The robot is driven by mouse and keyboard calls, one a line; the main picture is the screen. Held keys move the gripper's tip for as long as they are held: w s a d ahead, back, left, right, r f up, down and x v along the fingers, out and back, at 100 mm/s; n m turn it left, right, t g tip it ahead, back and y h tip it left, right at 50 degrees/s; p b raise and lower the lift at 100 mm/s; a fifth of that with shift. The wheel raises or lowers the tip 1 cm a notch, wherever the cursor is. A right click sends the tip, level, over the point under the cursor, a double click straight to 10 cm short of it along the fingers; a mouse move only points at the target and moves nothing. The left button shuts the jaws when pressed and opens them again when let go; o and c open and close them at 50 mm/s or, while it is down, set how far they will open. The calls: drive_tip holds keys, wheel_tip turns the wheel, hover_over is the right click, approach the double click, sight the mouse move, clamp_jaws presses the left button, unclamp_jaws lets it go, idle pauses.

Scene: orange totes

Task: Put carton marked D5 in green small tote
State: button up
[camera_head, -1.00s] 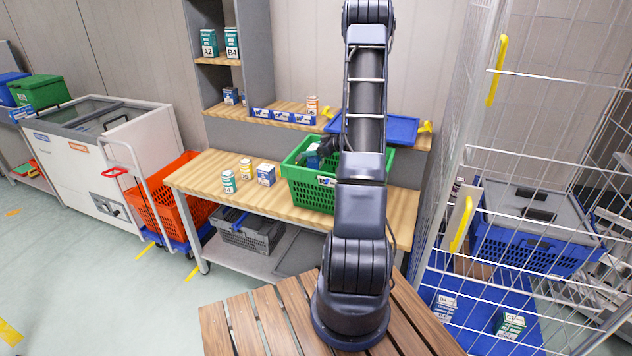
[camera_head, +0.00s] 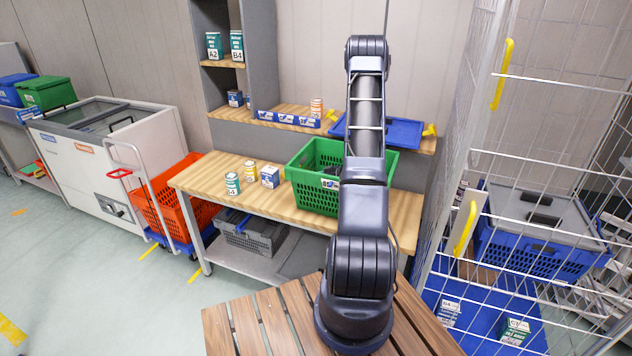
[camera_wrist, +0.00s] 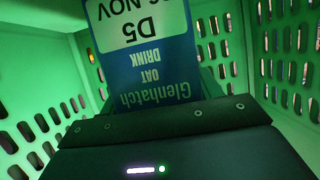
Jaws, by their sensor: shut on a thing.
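The carton marked D5 (camera_wrist: 140,62), blue and white with "Glenhatch Oat Drink" on it, shows upside down in the wrist view. My gripper (camera_wrist: 165,102) is shut on it; the fingertips are mostly hidden. The green tote (camera_head: 314,196) stands on the wooden table in the head view. In the wrist view its slotted green walls (camera_wrist: 38,118) surround the carton and gripper, so both are inside the tote. Whether the carton touches the tote's floor cannot be told. In the head view my arm hides the carton.
Two small cans (camera_head: 232,184) and a blue-white carton (camera_head: 270,177) stand left of the tote on the table (camera_head: 215,181). A blue tray (camera_head: 400,132) sits on the shelf behind. A wire cage (camera_head: 478,150) stands to the right.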

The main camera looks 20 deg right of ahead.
drive_tip(key=shift+f, duration=0.3)
drive_tip(key=shift+f, duration=0.1)
drive_tip(key=o, duration=1.2)
drive_tip(key=shift+c, duration=0.2)
